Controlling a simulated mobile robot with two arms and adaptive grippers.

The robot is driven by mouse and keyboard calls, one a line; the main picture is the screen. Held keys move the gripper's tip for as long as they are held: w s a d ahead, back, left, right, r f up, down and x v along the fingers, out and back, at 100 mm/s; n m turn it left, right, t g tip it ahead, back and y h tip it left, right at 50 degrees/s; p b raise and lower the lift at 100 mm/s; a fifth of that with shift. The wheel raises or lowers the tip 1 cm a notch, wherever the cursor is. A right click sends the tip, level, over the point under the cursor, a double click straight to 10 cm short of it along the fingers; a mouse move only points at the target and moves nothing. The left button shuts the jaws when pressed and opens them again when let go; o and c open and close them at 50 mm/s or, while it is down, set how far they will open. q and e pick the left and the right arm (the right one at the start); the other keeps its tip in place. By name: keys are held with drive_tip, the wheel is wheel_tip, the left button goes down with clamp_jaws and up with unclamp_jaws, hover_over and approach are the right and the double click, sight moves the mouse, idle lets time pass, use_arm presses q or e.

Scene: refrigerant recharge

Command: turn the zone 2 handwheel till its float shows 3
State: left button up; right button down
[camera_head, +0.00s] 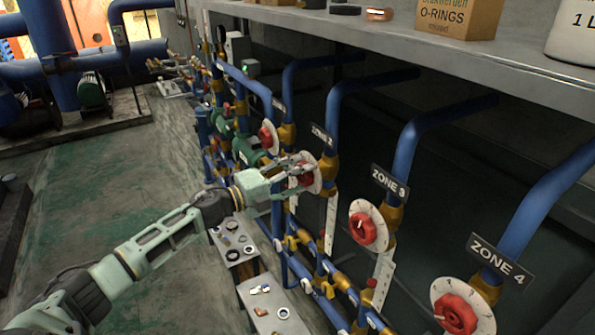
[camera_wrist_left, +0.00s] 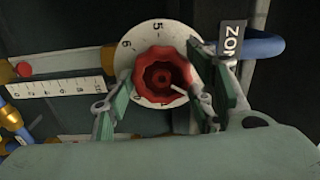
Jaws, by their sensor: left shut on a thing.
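The zone 2 handwheel (camera_head: 305,176) is red with a white numbered dial behind it. It sits on the blue pipe beside the zone 2 sign (camera_head: 322,135). In the left wrist view the red handwheel (camera_wrist_left: 162,76) is in front of the dial (camera_wrist_left: 158,34), where 5 and 6 can be read. My left gripper (camera_head: 292,168) is shut on the handwheel, with its fingers on either side of the rim. A white float scale (camera_head: 330,222) hangs below the wheel; it also shows in the left wrist view (camera_wrist_left: 62,88). I cannot make out the float's reading. My right gripper is not in view.
The zone 3 handwheel (camera_head: 363,228) and zone 4 handwheel (camera_head: 455,313) stand nearer on the right. A grey shelf (camera_head: 440,52) runs above the pipes. Small benches with loose parts (camera_head: 232,243) stand below. The green floor (camera_head: 120,215) at left is open.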

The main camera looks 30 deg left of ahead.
use_arm(q)
drive_tip(key=n+p, duration=0.1)
drive_tip(key=n, duration=0.2)
drive_tip(key=shift+p, duration=0.3)
drive_tip(key=shift+f, duration=0.1)
drive_tip(key=shift+f+n, duration=0.1)
drive_tip(key=shift+n, duration=0.3)
drive_tip(key=o, duration=1.1)
drive_tip(key=shift+s, duration=0.1)
drive_tip(key=v, duration=1.2)
